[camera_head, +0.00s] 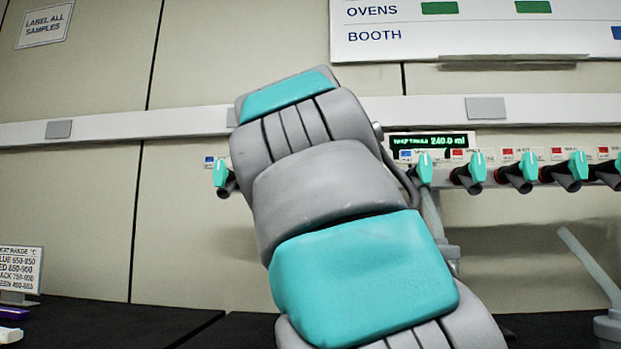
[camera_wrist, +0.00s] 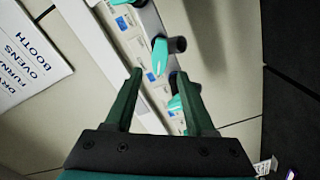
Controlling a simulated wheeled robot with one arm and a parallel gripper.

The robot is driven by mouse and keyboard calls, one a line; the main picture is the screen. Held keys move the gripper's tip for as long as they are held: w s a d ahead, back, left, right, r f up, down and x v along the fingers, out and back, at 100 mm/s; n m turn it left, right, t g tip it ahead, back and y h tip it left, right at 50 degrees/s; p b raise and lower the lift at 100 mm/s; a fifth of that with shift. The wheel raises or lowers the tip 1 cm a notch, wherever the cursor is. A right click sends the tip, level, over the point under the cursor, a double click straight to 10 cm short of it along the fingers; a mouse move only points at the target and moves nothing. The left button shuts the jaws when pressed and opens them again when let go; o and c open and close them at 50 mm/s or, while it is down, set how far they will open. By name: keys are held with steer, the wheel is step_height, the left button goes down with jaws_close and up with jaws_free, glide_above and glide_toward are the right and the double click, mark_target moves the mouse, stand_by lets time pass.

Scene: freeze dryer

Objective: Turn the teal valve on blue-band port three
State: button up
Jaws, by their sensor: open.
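A row of teal valves runs along a white rail. In the head view, one teal valve (camera_head: 220,174) by a blue label shows left of my arm and another teal valve (camera_head: 425,168) by a blue label shows right of it. My arm hides the rail between them. My gripper (camera_wrist: 158,74) is open and empty in the wrist view; it is hidden in the head view. A teal valve (camera_wrist: 160,56) on a dark stub lies just beyond and between the fingertips. Another teal valve (camera_wrist: 175,104) shows nearer the right finger. I cannot tell which is port three.
Several red-labelled ports with teal valves (camera_head: 530,167) continue to the right. A green display (camera_head: 431,141) sits above the rail. A dark bench (camera_head: 85,325) runs below, with a small sign (camera_head: 20,270) at left and a grey stand (camera_head: 607,325) at right.

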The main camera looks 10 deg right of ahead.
steer(key=p+x, duration=0.1)
steer(key=x, duration=0.6)
steer(key=shift+w+d+p, duration=0.2)
steer(key=shift+w+p, duration=0.05)
steer(key=shift+p, duration=0.05)
steer(key=shift+f, duration=0.1)
jaws_close()
stand_by(0.3)
